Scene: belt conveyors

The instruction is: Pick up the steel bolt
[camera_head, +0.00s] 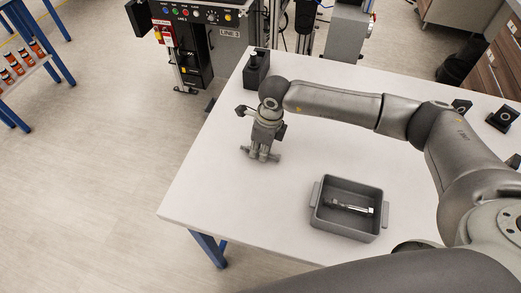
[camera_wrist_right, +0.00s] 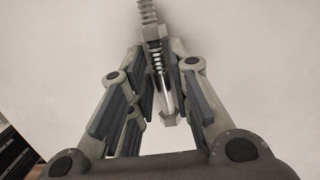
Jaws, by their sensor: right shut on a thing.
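My right gripper (camera_head: 261,150) is over the left part of the white table, pointing down, with its fingers shut on a steel bolt. In the right wrist view the bolt (camera_wrist_right: 158,62) lies between the fingers of the gripper (camera_wrist_right: 160,95). Its hex head is near the palm side, and a nut and threaded shaft reach up past the fingertips. I cannot tell whether the bolt touches the table. Another bright steel bolt (camera_head: 350,207) lies in a grey bin (camera_head: 315,217) with side handles. My left gripper is not in view.
The white table (camera_head: 215,185) is clear around the gripper, with its left edge close by. A dark block (camera_head: 257,69) stands at the back edge. Small black fixtures (camera_head: 503,118) sit at the right. A control machine (camera_head: 205,45) stands behind the table.

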